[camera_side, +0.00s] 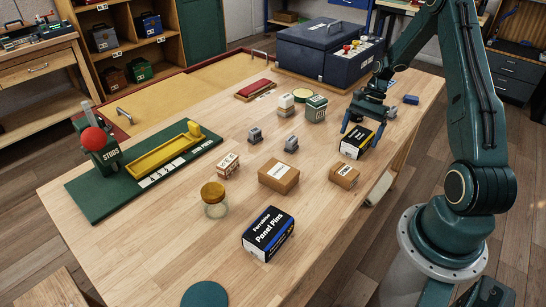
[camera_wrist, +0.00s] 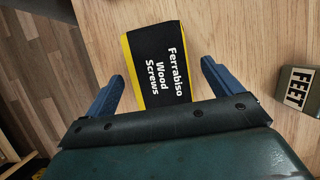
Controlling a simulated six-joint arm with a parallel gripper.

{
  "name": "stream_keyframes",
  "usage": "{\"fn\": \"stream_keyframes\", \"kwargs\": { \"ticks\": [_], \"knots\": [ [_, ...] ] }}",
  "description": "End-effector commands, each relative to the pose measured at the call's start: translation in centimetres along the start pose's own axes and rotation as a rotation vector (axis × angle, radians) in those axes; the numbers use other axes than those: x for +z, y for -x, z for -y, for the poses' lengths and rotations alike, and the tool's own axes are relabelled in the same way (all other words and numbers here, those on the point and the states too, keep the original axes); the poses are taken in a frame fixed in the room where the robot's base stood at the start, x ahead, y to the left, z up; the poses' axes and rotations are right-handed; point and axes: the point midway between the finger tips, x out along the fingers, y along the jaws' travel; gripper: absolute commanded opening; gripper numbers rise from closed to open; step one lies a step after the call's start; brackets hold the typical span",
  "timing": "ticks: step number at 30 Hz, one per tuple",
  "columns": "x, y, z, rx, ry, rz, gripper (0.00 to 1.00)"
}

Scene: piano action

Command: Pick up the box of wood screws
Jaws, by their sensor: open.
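The box of wood screws (camera_side: 355,142) is black and yellow and stands on the wooden table, near its right edge. In the wrist view, the box (camera_wrist: 158,60) reads "Ferrabiso Wood Screws" and lies ahead of my gripper (camera_wrist: 165,75), between its two blue fingers. My gripper (camera_side: 362,118) is open and empty, just above and around the box's far end in the side view. I cannot tell whether a finger touches the box. The near end of the box is hidden by the gripper body in the wrist view.
A black and blue "Panel Pins" box (camera_side: 267,234), two cardboard boxes (camera_side: 278,176) (camera_side: 343,177) and a glass jar (camera_side: 215,208) stand nearby. The table's edge is close by.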

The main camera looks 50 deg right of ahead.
Motion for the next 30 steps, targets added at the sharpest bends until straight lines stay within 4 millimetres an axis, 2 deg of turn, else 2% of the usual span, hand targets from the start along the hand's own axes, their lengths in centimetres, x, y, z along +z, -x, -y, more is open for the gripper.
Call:
{"fn": "stream_keyframes", "kwargs": {
  "ticks": [3,7,30],
  "knots": [
    [0.0,-1.2,0.0,0.001,-0.001,0.001,0.91],
    [0.0,-1.8,0.0,0.0,-0.001,-0.001,0.91],
    [0.0,-1.9,0.0,0.0,-0.001,-0.001,0.91]
  ]
}}
